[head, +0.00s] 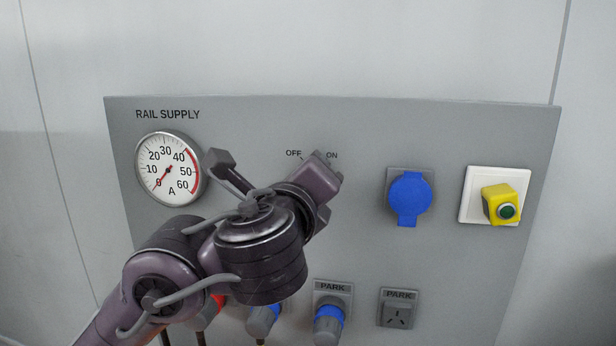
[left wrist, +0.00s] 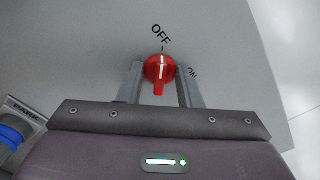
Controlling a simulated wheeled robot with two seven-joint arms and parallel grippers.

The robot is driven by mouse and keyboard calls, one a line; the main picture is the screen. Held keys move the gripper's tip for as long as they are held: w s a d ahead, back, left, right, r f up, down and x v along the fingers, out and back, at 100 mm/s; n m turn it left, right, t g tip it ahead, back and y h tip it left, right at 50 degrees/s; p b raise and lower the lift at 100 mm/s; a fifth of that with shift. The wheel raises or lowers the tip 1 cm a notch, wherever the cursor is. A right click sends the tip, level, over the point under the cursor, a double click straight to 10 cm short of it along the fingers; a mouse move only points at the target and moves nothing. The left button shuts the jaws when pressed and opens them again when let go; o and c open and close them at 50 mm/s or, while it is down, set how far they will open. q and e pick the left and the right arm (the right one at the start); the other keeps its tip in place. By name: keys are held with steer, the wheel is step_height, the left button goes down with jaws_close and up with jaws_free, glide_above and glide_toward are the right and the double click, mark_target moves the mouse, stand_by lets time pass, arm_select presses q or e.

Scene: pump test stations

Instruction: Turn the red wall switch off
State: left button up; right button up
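The red wall switch (left wrist: 158,71) shows in the left wrist view as a round red knob with a handle and a white line. The white line points up to the tick at the OFF label (left wrist: 161,35); the ON label is to the right, partly hidden by a finger. My left gripper (left wrist: 160,84) is open, one finger on each side of the knob, with a gap to its handle. My right gripper is not in view.
The grey panel (head: 440,130) carries a RAIL SUPPLY gauge (head: 167,169) reading near 0, a blue covered socket (head: 409,198) and a yellow box with a green button (head: 505,205). Below are PARK sockets, one holding a blue-grey plug (head: 328,325). My arm partly hides other plugs.

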arm_select(q)
steer(key=s+a, duration=0.1)
steer(key=s, duration=0.6)
steer(key=shift+s+a+p, duration=0.25)
steer(key=shift+s+p, duration=0.05)
steer(key=shift+p, duration=0.1)
